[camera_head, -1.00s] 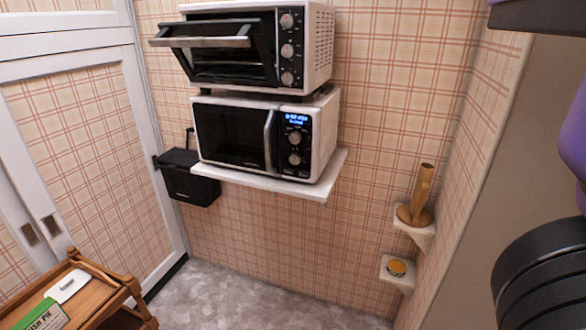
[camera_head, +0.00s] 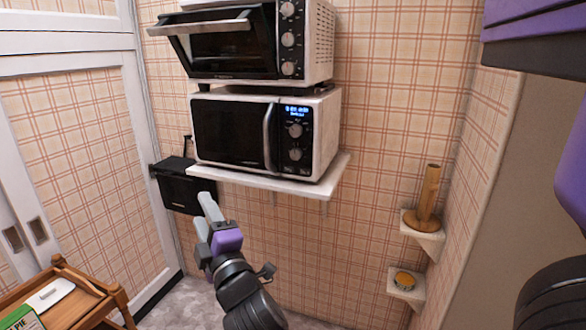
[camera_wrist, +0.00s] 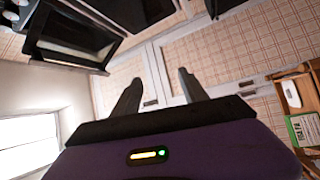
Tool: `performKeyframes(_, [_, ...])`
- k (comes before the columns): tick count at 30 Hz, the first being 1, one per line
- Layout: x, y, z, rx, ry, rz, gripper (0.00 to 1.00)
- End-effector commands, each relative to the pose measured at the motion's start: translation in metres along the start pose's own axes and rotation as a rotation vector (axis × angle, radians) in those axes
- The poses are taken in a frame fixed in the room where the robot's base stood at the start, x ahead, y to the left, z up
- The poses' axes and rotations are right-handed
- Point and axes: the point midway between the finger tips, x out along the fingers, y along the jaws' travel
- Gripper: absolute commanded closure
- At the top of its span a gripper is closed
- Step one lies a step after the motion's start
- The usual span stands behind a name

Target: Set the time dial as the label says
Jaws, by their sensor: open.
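A white microwave (camera_head: 322,135) sits on a wall shelf, with a black door, a lit blue display (camera_head: 296,112) and two round dials, an upper one (camera_head: 295,130) and a lower one (camera_head: 295,154). The dial markings are too small to read. A green box (camera_head: 22,318) with "PIE" printed on it lies at the lower left; it also shows in the wrist view (camera_wrist: 306,129). My gripper (camera_head: 203,217) is open and empty, in front of and below the microwave's left part, apart from it. Its two fingers show in the wrist view (camera_wrist: 159,78).
A toaster oven (camera_head: 320,45) with several knobs stands above the microwave, its door tilted partly open. A black box (camera_head: 183,186) hangs left of the shelf (camera_head: 290,185). A wooden trolley (camera_head: 85,300) stands lower left.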

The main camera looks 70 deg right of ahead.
Motion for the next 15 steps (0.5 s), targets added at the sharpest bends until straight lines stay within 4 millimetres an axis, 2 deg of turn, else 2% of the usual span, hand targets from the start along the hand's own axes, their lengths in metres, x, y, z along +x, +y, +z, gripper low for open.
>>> performKeyframes(1, [0.018, 0.009, 0.013, -0.1, -0.056, 0.025, 0.49])
performKeyframes(3, [0.039, 0.025, 0.032, -0.255, -0.144, 0.034, 0.49])
performKeyframes(7, [0.069, 0.06, 0.072, -0.559, -0.338, 0.009, 0.49])
performKeyframes(9, [0.079, 0.08, 0.097, -0.734, -0.457, -0.044, 0.49])
performKeyframes(12, [0.082, 0.102, 0.128, -0.967, -0.609, -0.169, 0.49])
performKeyframes(15, [0.074, 0.108, 0.152, -1.179, -0.715, -0.346, 0.49])
